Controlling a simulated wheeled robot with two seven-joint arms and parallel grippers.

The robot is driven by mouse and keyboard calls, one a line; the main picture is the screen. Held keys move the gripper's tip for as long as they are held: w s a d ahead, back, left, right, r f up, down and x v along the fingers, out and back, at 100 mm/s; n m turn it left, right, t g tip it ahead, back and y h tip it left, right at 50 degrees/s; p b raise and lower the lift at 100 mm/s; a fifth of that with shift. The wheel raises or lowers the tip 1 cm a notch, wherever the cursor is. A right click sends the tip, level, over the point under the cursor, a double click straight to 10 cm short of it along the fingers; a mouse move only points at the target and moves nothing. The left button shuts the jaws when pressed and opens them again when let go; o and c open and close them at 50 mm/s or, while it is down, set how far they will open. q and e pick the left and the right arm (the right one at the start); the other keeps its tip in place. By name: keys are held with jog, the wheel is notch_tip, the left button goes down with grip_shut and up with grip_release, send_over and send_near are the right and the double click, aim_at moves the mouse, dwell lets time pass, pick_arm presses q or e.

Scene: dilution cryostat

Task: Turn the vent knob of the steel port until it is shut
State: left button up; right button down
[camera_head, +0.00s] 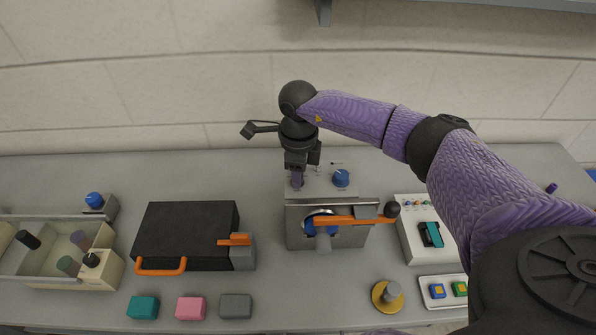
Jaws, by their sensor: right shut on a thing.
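The steel port (297,229) is a grey metal box in the middle of the bench, with a round blue-rimmed opening and an orange lever (350,221) across its front. Two knobs stand on its top: a blue knob (341,178) at the right, free, and a purple knob (297,181) at the left. My right gripper (298,172) points down over the top left of the port and is shut on the purple knob, partly hiding it. Which way the knob points is hard to tell. My left gripper is out of view.
A black case (185,230) with orange handles lies left of the port. A tray of coloured cylinders (50,240) is at far left. Teal, pink and grey blocks (191,308) line the front. A brass piece (388,296) and a white switch box (420,245) are right.

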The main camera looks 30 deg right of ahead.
jog(key=c, duration=0.6)
grip_release()
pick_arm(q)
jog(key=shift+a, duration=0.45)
pick_arm(e)
jog(key=shift+o, duration=0.9)
jog(key=shift+r, duration=0.1)
pick_arm(q)
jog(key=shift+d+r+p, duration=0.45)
jog(key=shift+p, duration=0.05)
pick_arm(e)
notch_tip(320, 180, up, 10)
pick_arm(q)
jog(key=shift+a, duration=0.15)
pick_arm(e)
jog(key=shift+w+d, duration=0.1)
